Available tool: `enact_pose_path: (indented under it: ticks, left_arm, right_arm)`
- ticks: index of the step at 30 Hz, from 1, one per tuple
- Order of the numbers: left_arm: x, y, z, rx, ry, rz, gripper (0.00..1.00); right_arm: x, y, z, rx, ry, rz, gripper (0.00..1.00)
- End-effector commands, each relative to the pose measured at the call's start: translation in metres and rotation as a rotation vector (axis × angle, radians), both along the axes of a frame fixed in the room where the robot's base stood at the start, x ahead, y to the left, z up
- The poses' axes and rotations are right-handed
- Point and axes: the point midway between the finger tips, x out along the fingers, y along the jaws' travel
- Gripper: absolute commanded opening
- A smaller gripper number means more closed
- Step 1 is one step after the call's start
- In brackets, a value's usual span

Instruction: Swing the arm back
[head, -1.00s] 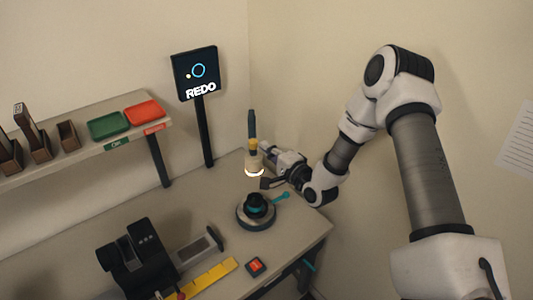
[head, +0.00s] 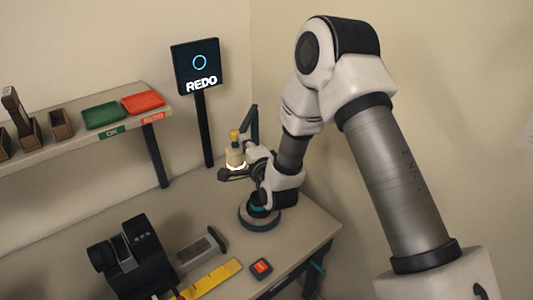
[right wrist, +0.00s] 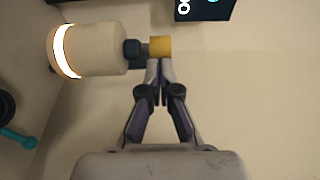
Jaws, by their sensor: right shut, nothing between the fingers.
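The swing arm's cream head (head: 236,157), with a glowing ring at its lower end and a yellow cap (head: 234,136), hangs left of its dark post (head: 254,124). My right gripper (head: 224,176) is shut and empty beside the head. In the right wrist view the head (right wrist: 95,48) lies at upper left, and the closed fingertips (right wrist: 155,64) are at the dark neck and yellow cap (right wrist: 160,46). I cannot tell whether they touch. Below, the round grey stand (head: 259,221) is partly hidden by my right wrist. My left gripper is out of view.
A REDO screen (head: 196,68) stands behind on a pole. A shelf holds a green tray (head: 104,116), a red tray (head: 143,102) and brown holders. A black device (head: 134,252), yellow ruler (head: 216,279) and red button (head: 261,267) are on the front of the bench.

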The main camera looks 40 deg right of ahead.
Motion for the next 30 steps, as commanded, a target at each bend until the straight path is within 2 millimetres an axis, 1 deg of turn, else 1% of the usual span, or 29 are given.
enact_pose_path:
  ticks: [1, 3, 5, 9, 15, 21, 24, 30]
  left_arm:
    - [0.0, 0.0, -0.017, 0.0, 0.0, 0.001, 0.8]
    - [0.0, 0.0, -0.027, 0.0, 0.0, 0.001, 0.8]
    - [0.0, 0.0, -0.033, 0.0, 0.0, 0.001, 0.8]
    - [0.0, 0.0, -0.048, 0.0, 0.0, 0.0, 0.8]
    - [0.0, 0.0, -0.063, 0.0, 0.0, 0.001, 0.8]
    - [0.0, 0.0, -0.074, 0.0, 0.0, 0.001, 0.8]
    - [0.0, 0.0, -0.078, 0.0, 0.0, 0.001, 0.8]
    - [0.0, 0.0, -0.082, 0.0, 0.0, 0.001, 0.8]
  right_arm:
    - [0.005, 0.005, -0.007, 0.0, -0.005, 0.001, 0.0]
    - [0.015, 0.015, -0.007, -0.001, -0.005, 0.002, 0.0]
    - [0.024, 0.024, -0.006, -0.001, -0.005, 0.002, 0.0]
    - [0.049, 0.043, -0.005, 0.001, -0.004, 0.002, 0.0]
    - [0.086, 0.065, -0.003, 0.002, -0.004, 0.001, 0.0]
    - [0.117, 0.076, -0.002, 0.004, -0.003, 0.0, 0.0]
    - [0.128, 0.079, -0.002, 0.004, -0.001, 0.0, 0.0]
    - [0.142, 0.082, 0.0, 0.004, -0.002, -0.001, 0.0]
